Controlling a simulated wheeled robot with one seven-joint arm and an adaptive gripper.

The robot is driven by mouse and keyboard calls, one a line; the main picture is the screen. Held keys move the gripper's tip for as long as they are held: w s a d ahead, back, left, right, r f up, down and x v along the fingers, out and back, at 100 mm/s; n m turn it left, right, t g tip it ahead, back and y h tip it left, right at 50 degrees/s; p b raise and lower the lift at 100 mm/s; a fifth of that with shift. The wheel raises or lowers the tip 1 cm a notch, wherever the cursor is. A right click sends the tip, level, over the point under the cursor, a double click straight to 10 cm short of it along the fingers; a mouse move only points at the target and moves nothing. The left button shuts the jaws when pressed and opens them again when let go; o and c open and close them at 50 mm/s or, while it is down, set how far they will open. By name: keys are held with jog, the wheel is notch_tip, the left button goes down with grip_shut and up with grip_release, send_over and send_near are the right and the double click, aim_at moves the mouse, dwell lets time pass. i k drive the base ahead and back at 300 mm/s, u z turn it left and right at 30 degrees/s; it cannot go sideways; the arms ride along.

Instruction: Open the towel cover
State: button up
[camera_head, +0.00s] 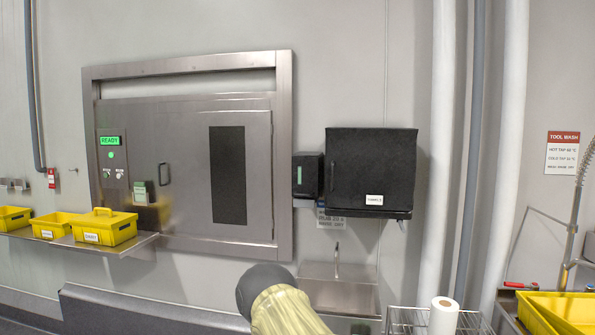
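The towel cover (372,165) is the black front of a box on the wall, right of the picture's middle. It looks closed, flush in its frame. A white label (374,200), seemingly reading "TOWELS", is on its lower part. A slim dark handle (333,176) stands upright near its left edge. Nothing touches the cover. A part of my arm, dark-ended with a pale yellow covering, rises from the bottom edge below and left of the box. My gripper's fingers do not show.
A small black dispenser (307,175) hangs just left of the box. Below are a steel sink (338,290) with a tap, and a wire rack (405,318) with a white paper roll (443,316). White pipes (435,150) run upright to the right. A steel hatch (185,165) fills the left wall.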

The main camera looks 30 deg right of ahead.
aim_at(367, 169)
jog(key=z, duration=0.3)
jog(key=i, duration=0.85)
jog(key=z, duration=0.55)
